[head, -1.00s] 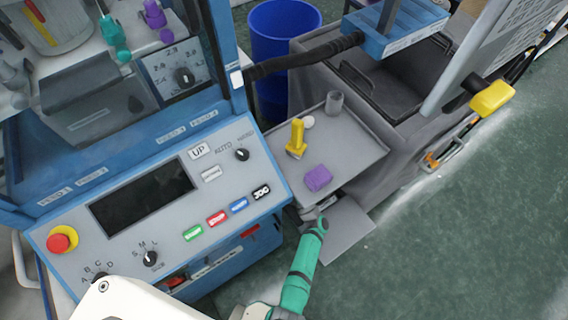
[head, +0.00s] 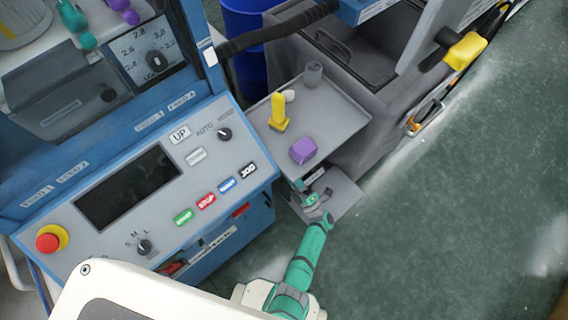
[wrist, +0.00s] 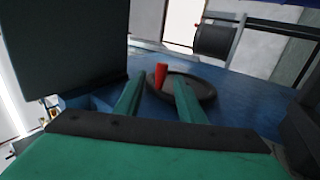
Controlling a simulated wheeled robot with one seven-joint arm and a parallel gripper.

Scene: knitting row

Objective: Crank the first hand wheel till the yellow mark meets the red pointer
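In the wrist view a dark round hand wheel (wrist: 205,88) sits on a blue panel. A red upright peg (wrist: 161,76), which looks like its handle, stands at the wheel's left side. My gripper (wrist: 158,85) has its two teal fingers apart, with the peg showing between and just beyond the tips. I cannot see either finger touching it. No yellow mark shows on the wheel, and I cannot make out a separate red pointer. In the head view my gripper (head: 300,186) is small, low beside the blue machine's right side; the wheel is hidden there.
The blue control panel (head: 130,190) with its buttons is on the left. A dark cylinder (wrist: 213,39) stands beyond the wheel. Green floor on the right is clear.

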